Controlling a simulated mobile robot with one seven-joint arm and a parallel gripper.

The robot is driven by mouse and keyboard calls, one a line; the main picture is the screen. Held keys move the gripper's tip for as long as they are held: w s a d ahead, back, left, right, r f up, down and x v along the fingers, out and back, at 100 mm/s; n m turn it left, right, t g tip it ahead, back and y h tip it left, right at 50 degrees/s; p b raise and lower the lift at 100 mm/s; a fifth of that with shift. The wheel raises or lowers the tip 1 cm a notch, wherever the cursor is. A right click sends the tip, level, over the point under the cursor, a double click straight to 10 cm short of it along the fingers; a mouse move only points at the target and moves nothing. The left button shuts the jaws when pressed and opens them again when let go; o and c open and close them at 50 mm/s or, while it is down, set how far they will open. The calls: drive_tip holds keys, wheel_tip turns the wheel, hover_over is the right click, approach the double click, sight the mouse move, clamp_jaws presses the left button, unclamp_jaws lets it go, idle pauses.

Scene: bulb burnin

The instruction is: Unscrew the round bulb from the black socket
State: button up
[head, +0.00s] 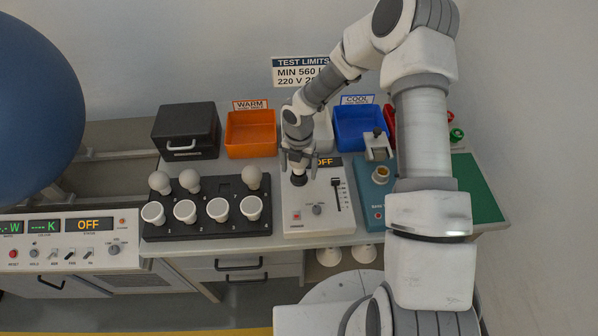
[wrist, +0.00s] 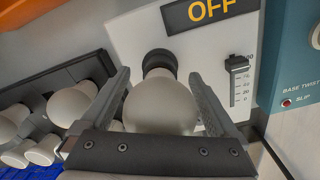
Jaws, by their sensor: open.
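The round bulb (wrist: 160,108), frosted white, shows in the wrist view with its narrow end at the black socket (wrist: 159,62). The socket also shows in the head view (head: 299,180), on the white tester panel (head: 318,212). My gripper (wrist: 159,76) is open, with one finger on each side of the bulb. A small gap seems to show between the fingers and the glass; contact is hard to tell. In the head view my gripper (head: 298,168) points down over the socket and hides most of the bulb.
A black rack (head: 207,229) with several white bulbs stands left of the tester. An orange bin (head: 251,134) and a blue bin (head: 358,127) stand behind. A teal device (head: 372,205) marked BASE TWIST is close on the right. A dark box (head: 186,131) stands at back left.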

drive_tip(key=m+b, duration=0.3)
drive_tip(key=m, duration=0.4)
drive_tip(key=shift+f, duration=0.2)
drive_tip(key=m+b, duration=0.2)
drive_tip(key=m, duration=0.2)
drive_tip(key=shift+m, duration=0.3)
drive_tip(key=shift+r+m, duration=0.2)
drive_tip(key=shift+m, duration=0.8)
